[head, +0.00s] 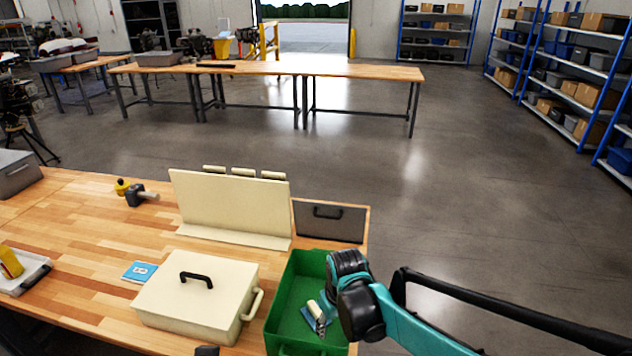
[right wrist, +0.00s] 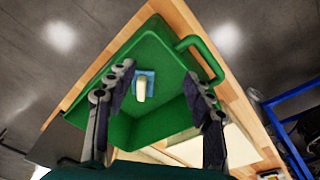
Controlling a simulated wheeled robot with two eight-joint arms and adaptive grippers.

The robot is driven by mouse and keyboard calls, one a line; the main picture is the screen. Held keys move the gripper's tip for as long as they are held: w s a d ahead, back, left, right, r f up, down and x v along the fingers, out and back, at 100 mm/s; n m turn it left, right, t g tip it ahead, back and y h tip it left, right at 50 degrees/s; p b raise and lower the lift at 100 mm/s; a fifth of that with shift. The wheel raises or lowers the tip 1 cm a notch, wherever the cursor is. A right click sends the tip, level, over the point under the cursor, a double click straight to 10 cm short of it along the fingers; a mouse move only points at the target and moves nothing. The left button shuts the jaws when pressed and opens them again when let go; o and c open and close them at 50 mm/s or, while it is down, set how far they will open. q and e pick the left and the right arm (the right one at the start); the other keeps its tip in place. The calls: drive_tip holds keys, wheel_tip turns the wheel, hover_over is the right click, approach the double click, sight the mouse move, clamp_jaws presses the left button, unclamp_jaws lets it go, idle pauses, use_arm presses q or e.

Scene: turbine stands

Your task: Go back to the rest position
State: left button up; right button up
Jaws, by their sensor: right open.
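My right gripper (head: 320,320) is over the green bin (head: 284,300) at the table's front right corner, with its arm coming in from the right. In the right wrist view, the right gripper (right wrist: 160,80) has its two fingers spread wide apart with nothing between them. Beyond the fingers, a cream cylindrical piece with a blue part (right wrist: 141,88) lies in the bin. In the head view the gripper's fingers and this piece overlap closely, and the hand hides part of the bin. My left gripper cannot be made out.
A cream case (head: 205,285) with a black handle stands left of the bin. Floor to the right is clear.

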drive_tip(key=s+d+f+m+t+b, duration=0.5)
drive_tip(key=s+d+f+b, duration=0.4)
drive_tip(key=s+d+b, duration=0.4)
drive_tip(key=b, duration=0.2)
drive_tip(key=shift+s+f+t+b, duration=0.25)
drive_tip(key=shift+t+b, duration=0.05)
drive_tip(key=shift+b, duration=0.05)
